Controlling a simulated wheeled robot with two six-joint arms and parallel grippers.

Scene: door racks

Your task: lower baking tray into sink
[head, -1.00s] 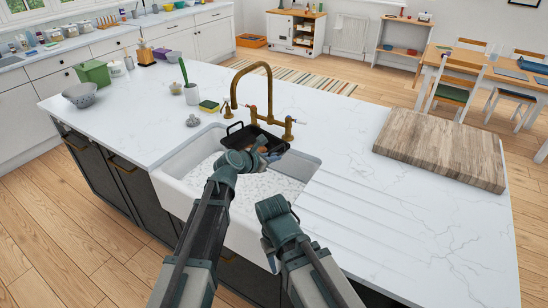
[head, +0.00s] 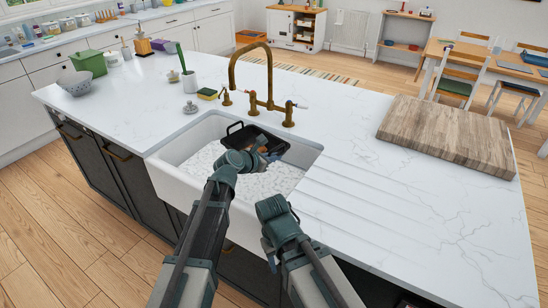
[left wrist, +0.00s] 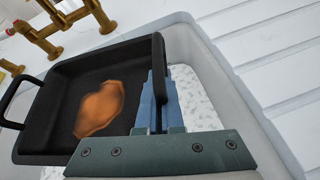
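The black baking tray (head: 274,150) is inside the white sink (head: 180,150), toward its back, with an orange-brown patch on its floor that shows in the left wrist view (left wrist: 100,108). My left gripper (head: 262,148) is at the tray's near side. Whether the tray touches the sink floor cannot be told. My right gripper (head: 270,258) hangs in front of the sink, apart from the tray; its fingers are unclear.
A brass tap (head: 268,100) stands just behind the sink. A wooden board (head: 447,135) lies to the right, past the drainer grooves. A yellow-green sponge (head: 207,94) and a small grey-white pot (head: 190,108) are behind the sink's left side.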

